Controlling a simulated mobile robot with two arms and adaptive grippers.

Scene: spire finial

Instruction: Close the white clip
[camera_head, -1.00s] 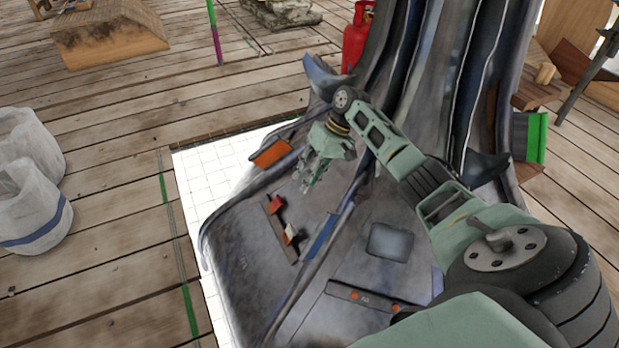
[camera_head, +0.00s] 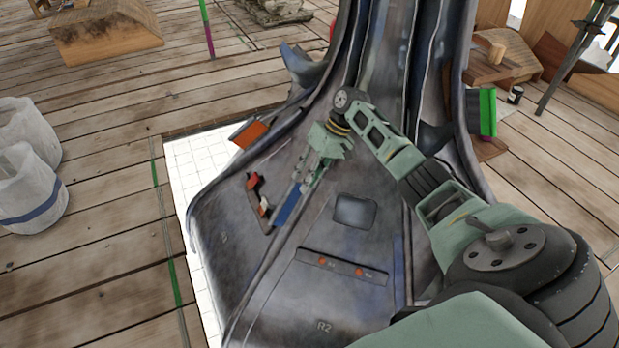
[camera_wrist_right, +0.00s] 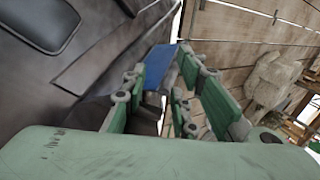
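The white clip (camera_head: 264,206) is a small pale piece on a dark strip on the left face of the grey spire finial (camera_head: 225,235). A red clip (camera_head: 253,181) sits just above it on the same strip. My right gripper (camera_head: 300,174) is to the right of the clips, apart from them, over the top of a blue strip (camera_head: 289,206). In the right wrist view, its green fingers (camera_wrist_right: 163,92) stand apart with the blue strip (camera_wrist_right: 158,76) showing beyond. I cannot make out the white clip there. My left gripper is out of view.
An orange flap (camera_head: 249,134) sticks out above the clips. A dark bar with orange buttons (camera_head: 342,266) is on the front face. White bags (camera_head: 28,190) stand on the plank floor at the left, with free floor between.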

